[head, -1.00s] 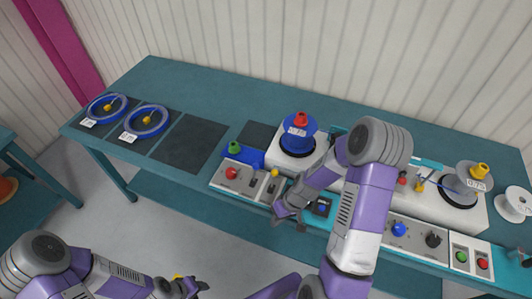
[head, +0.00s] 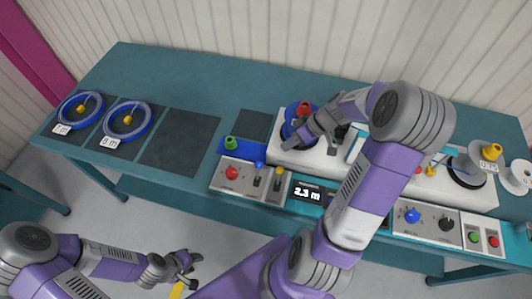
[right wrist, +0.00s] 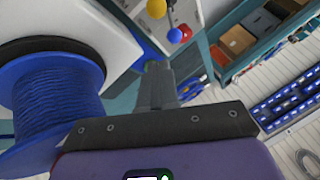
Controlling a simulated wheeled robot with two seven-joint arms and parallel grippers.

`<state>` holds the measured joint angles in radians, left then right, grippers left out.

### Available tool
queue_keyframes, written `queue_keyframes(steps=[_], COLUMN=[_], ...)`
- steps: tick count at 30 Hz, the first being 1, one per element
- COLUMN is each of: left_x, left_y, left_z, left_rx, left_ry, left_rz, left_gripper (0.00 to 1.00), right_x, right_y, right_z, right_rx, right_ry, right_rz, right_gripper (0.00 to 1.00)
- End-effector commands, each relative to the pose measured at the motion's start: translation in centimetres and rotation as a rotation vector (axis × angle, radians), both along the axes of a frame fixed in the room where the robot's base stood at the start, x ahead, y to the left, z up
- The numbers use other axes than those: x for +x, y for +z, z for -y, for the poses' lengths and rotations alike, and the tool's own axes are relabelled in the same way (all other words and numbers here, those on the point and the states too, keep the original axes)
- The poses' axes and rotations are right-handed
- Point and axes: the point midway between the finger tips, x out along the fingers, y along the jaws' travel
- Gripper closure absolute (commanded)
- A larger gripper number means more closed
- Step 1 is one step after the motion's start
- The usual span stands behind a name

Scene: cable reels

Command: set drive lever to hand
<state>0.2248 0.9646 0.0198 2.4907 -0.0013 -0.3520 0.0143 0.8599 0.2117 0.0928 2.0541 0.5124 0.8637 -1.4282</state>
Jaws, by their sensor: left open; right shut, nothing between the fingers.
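The control panel (head: 232,187) at the front of the bench has a red button (head: 232,173) and two levers, one with a blue knob (head: 260,165) and one with a yellow knob (head: 279,172). I cannot read which is the drive lever. Both knobs also show in the right wrist view, yellow (right wrist: 157,9) and blue (right wrist: 175,36). My right gripper (head: 291,144) is shut and empty, above and behind the levers, close to the blue cable reel (head: 290,127); the reel (right wrist: 60,100) fills the left of the wrist view. My left gripper (head: 190,270) is open, low in front of the bench.
A display (head: 308,193) reads 2.3 m. A second panel (head: 427,216) with blue and black knobs stands to the right. A grey reel (head: 484,153) sits at the machine's right end. Two blue cable coils (head: 127,119) lie at the left; the dark mat (head: 180,141) is bare.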

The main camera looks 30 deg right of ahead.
Motion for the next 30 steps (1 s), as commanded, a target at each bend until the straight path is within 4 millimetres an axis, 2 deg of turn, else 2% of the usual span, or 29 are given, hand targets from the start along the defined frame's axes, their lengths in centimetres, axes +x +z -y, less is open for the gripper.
queue_keyframes(steps=[5, 8, 21, 30], left_x=[0.0, 0.0, 0.0, 0.0], left_y=[0.0, -0.1, -0.8, -0.9], left_z=[0.0, 0.0, 0.0, 0.0], left_rx=[0.0, 0.0, 0.0, 0.0], left_ry=[0.0, 0.0, 0.0, 0.0], left_rz=[0.0, 0.0, 0.0, 0.0], left_gripper=[0.57, 0.57, 0.57, 0.57], right_x=[0.1, 0.4, 2.8, 3.3], right_y=[-0.3, -1.1, -7.0, -8.0], right_z=[-0.2, -0.8, -4.7, -5.4], right_rx=[0.001, 0.003, 0.001, 0.0], right_ry=[0.001, 0.001, 0.001, -0.001], right_rz=[-0.002, -0.003, -0.004, -0.003], right_gripper=[1.0, 1.0, 1.0, 1.0])
